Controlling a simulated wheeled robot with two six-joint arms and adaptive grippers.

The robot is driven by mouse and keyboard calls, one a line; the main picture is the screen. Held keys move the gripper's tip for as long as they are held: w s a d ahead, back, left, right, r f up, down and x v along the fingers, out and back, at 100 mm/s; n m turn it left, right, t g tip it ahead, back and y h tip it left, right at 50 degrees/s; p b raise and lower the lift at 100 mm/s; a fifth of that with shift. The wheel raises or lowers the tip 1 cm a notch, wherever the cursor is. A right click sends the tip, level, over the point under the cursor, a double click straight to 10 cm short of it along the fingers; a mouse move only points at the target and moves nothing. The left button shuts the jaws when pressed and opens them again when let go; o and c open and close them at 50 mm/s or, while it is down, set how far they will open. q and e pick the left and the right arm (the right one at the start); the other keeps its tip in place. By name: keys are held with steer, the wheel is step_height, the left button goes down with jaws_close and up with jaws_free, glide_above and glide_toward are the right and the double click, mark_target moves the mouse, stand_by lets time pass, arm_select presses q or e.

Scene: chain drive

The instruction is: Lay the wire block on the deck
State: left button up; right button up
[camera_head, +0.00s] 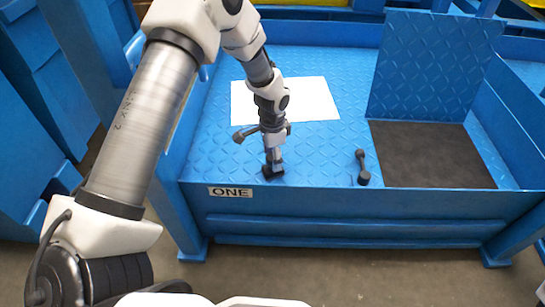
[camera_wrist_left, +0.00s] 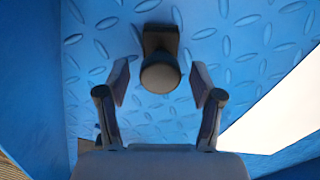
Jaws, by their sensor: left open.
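A dark piece with a squarish end and a rounded, cylinder-like end (camera_wrist_left: 160,74) shows in the left wrist view. It may be the wire block, but I cannot tell for sure. My left gripper (camera_wrist_left: 160,100) is open, with one finger on each side of this piece and a gap on both sides. In the head view my left gripper (camera_head: 274,160) points down near the front edge of the blue deck (camera_head: 225,160), with a dark piece (camera_head: 273,172) at its tips. The deck has a raised diamond pattern. My right gripper is not in view.
A small dark dumbbell-shaped piece (camera_head: 363,168) is on the deck right of my gripper. A white sheet (camera_head: 316,98) lies behind it. A dark mat (camera_head: 430,155) lies at the right, before a raised blue panel (camera_head: 430,65). The front wall bears a label, ONE (camera_head: 230,192).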

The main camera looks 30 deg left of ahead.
arm_select(q)
step_height(320, 180, up, 11)
steer(key=p, duration=0.5)
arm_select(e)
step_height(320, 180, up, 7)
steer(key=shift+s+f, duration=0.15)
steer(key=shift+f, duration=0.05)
arm_select(q)
steer(key=shift+f, duration=0.1)
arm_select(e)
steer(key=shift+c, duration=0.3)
